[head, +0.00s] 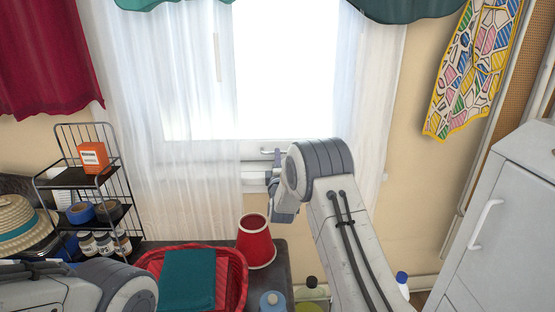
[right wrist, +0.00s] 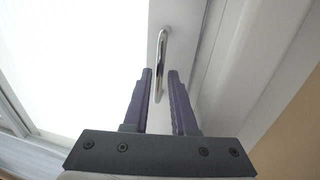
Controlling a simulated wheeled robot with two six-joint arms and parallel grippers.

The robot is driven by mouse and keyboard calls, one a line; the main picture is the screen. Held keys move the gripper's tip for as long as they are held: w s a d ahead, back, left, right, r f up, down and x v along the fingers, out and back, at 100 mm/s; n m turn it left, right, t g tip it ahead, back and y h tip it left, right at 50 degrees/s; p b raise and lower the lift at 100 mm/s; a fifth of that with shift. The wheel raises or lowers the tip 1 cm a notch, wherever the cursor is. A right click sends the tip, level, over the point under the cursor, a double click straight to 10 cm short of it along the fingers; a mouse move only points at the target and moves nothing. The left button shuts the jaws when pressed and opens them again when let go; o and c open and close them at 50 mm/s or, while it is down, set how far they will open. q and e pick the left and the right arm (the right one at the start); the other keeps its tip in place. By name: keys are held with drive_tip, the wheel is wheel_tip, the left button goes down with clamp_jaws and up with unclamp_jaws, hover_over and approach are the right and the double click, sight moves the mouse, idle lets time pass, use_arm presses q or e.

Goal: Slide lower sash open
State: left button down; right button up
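The window's lower sash (head: 200,148) is white, with a bright pane above its bottom rail. A small metal handle (head: 268,152) sits on that rail, and it also shows in the right wrist view as a shiny bar handle (right wrist: 161,62). My right gripper (head: 268,160) is at the handle. In the right wrist view its two purple fingers (right wrist: 160,76) are spread, one on each side of the handle's near part, with gaps visible. Whether the handle lies fully at finger depth is hard to tell. My left arm shows at lower left; its gripper is out of view.
Sheer white curtains (head: 205,95) hang beside the window. Below are a red basket (head: 238,285) with a teal cloth (head: 188,280), a red cup-shaped object (head: 256,243) and bottles. A wire rack (head: 75,180) stands left, a white cabinet (head: 510,220) right.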

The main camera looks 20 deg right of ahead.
drive_tip(key=shift+x, duration=0.8)
drive_tip(key=shift+c, duration=0.3)
clamp_jaws()
idle(0.7)
